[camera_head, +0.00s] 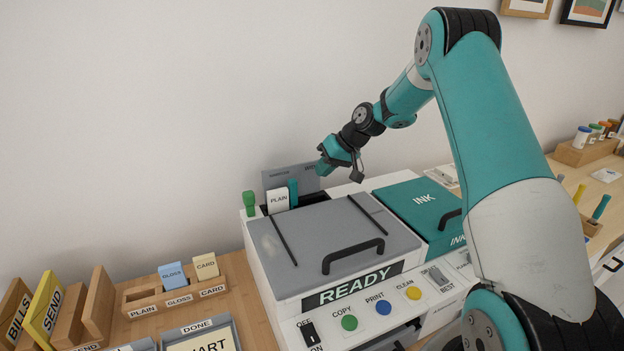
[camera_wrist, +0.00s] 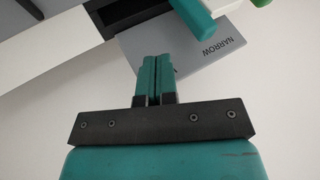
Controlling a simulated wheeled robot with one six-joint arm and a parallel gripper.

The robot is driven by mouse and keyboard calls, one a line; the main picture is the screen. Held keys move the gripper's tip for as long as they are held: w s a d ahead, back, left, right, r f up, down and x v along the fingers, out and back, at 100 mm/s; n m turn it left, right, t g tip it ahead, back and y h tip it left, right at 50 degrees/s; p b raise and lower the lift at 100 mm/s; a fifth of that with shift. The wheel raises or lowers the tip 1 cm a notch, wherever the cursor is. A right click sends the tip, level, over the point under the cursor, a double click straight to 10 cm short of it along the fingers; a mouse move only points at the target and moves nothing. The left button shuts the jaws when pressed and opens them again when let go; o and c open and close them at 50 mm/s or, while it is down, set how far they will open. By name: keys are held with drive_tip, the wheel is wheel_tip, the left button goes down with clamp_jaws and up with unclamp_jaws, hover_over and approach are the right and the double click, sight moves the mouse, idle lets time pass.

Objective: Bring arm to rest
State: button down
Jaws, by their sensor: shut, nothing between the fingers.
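My teal arm reaches in from the right in the head view, over the printer with its grey lid (camera_head: 325,236) and a black handle. My gripper (camera_head: 323,168) is at the back of the printer, beside the grey panel (camera_head: 278,177) of the paper feed. In the wrist view the two teal fingers of my gripper (camera_wrist: 156,58) are together with nothing between them. The grey panel marked NARROW (camera_wrist: 215,50) lies just beyond the fingertips in that view.
A teal INK cover (camera_head: 418,207) is right of the lid. A wooden card holder (camera_head: 172,296) and a DONE tray (camera_head: 200,332) are at the lower left. A green-topped piece (camera_head: 249,200) stands at the printer's left back corner. Wall space above the printer is clear.

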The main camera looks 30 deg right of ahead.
drive_tip(key=b+v, duration=0.1)
drive_tip(key=v, duration=0.6)
drive_tip(key=s+a+r+n+g, duration=0.1)
drive_tip(key=s+a+r+n, duration=0.15)
drive_tip(key=s+a, duration=0.6)
drive_tip(key=s+a+r+n+g, duration=0.1)
drive_tip(key=s+a+r+g, duration=0.2)
drive_tip(key=a, duration=1.1)
drive_tip(key=s+a+n, duration=0.2)
drive_tip(key=s+a, duration=0.2)
drive_tip(key=s, duration=0.7)
drive_tip(key=s+a+n+g, duration=0.1)
drive_tip(key=s+a, duration=0.3)
drive_tip(key=s, duration=0.7)
drive_tip(key=shift+s+a+f+n+h, duration=0.25)
drive_tip(key=shift+s+n+h, duration=0.15)
drive_tip(key=shift+n, duration=0.05)
